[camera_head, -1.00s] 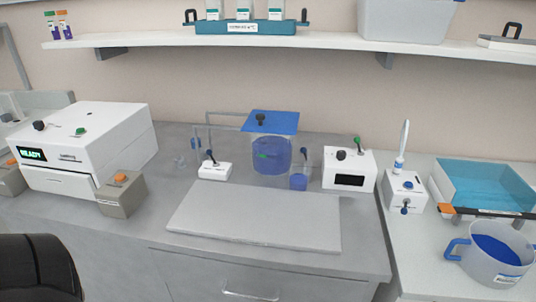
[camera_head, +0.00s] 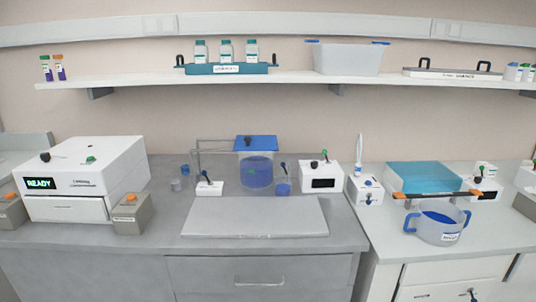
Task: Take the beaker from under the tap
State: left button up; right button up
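A small beaker with blue liquid (camera_head: 282,188) stands on the bench, just right of and below a larger clear vessel of blue liquid (camera_head: 256,172) with a blue lid. A tap with a dark blue lever (camera_head: 284,168) sits directly above the small beaker. The beaker looks upright; whether it touches the tap is too small to tell. Neither of my grippers is in view.
A grey mat (camera_head: 256,216) lies in front, bare. A white box with a dark display (camera_head: 320,177) stands close right of the beaker. A small white switch box (camera_head: 209,188) stands left. A blue-handled jug (camera_head: 438,228) is farther right. A white machine (camera_head: 84,178) reads READY.

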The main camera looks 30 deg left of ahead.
aim_at(283, 183)
jog(key=u, duration=1.55)
jog(key=i, duration=0.5)
jog(key=z, duration=0.05)
